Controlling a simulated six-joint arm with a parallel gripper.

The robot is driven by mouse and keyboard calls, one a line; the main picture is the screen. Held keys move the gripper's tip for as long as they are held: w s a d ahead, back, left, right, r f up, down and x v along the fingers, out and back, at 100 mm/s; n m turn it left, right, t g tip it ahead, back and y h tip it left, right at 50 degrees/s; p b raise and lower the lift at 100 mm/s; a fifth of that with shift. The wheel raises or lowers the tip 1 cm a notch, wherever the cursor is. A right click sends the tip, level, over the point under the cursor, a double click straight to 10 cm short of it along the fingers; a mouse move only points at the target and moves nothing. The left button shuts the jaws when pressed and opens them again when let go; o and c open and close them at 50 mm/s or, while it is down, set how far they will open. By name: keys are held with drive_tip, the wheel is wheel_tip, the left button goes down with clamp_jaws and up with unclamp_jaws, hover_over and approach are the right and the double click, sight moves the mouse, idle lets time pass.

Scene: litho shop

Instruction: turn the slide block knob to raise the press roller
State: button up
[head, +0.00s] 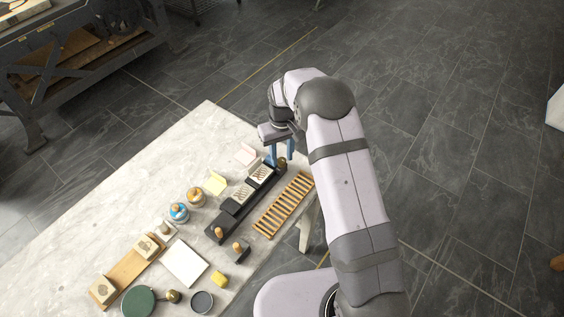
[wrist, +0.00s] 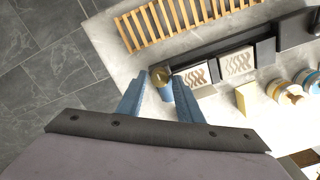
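A long black press bed (head: 229,215) lies on the pale table and also shows in the wrist view (wrist: 215,46). A round brass knob (wrist: 161,76) sits at its far end, by the fingertips; in the head view this knob (head: 282,163) is partly hidden by my gripper. My gripper (head: 279,160) points down at that end with its blue fingers apart. In the wrist view my gripper (wrist: 160,82) is open, the knob showing between or just beyond its tips. I cannot tell whether they touch. I cannot clearly pick out a press roller.
Two patterned blocks (head: 243,194) sit along the bed. A slatted wooden rack (head: 283,206) lies beside it. The table's upper left is bare.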

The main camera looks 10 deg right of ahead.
drive_tip(key=shift+f, duration=0.5)
drive_tip(key=c, duration=0.6)
